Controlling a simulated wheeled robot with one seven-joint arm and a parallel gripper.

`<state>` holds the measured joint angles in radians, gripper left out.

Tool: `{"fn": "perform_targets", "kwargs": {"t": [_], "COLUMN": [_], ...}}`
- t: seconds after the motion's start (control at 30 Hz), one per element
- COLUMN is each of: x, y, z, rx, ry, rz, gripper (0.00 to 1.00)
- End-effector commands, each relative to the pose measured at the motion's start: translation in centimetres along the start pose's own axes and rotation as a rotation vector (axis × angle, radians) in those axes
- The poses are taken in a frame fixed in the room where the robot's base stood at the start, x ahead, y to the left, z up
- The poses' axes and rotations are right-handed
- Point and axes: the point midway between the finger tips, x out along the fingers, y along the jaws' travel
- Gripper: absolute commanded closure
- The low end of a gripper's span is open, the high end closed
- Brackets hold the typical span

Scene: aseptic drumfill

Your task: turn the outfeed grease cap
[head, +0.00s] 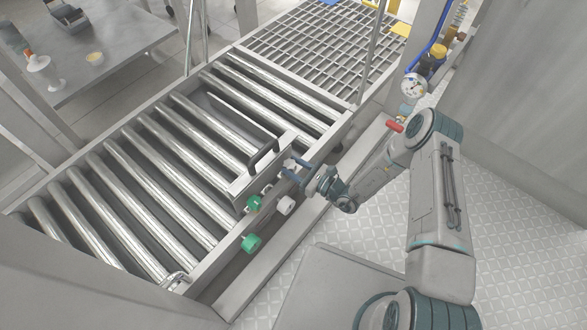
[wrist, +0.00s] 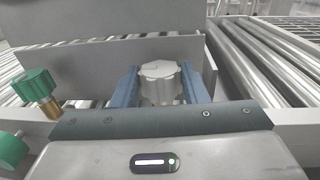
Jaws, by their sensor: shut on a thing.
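My gripper (head: 290,170) reaches over the side rail of the roller conveyor from the right. In the wrist view its two blue fingers (wrist: 162,88) stand on either side of a pale grey, lobed cap (wrist: 158,70) and are shut on it. The cap sits upright at the rail; its lower part is hidden by my gripper. In the head view the cap is mostly covered by the fingers. I see no label that tells whether it is the outfeed grease cap.
A green knob (head: 254,203) on a brass stem, a white knob (head: 286,206) and a lower green knob (head: 251,243) sit along the rail nearby. A pressure gauge (head: 413,86) is further back.

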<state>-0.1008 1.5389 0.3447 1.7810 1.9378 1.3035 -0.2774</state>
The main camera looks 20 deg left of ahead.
Motion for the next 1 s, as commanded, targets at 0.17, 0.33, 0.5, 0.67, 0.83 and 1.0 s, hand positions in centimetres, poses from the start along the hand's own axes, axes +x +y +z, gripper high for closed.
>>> {"fn": "perform_targets", "kwargs": {"t": [0.17,0.33,0.5,0.67,0.83,1.0], "x": [0.03,-0.01,-0.02,-0.02,-0.03,-0.37], "y": [-0.3,-0.25,-0.25,-0.24,-0.22,-0.28], "z": [0.0,0.03,0.04,0.04,0.02,0.07], "rx": [-0.004,-0.003,-0.002,-0.002,-0.002,-0.002], "ry": [-0.002,0.002,0.002,0.002,0.002,0.002], "rz": [0.08,0.103,0.103,0.102,0.102,0.101], "gripper": [0.83,0.83,0.83,0.39,0.39,0.39]}}
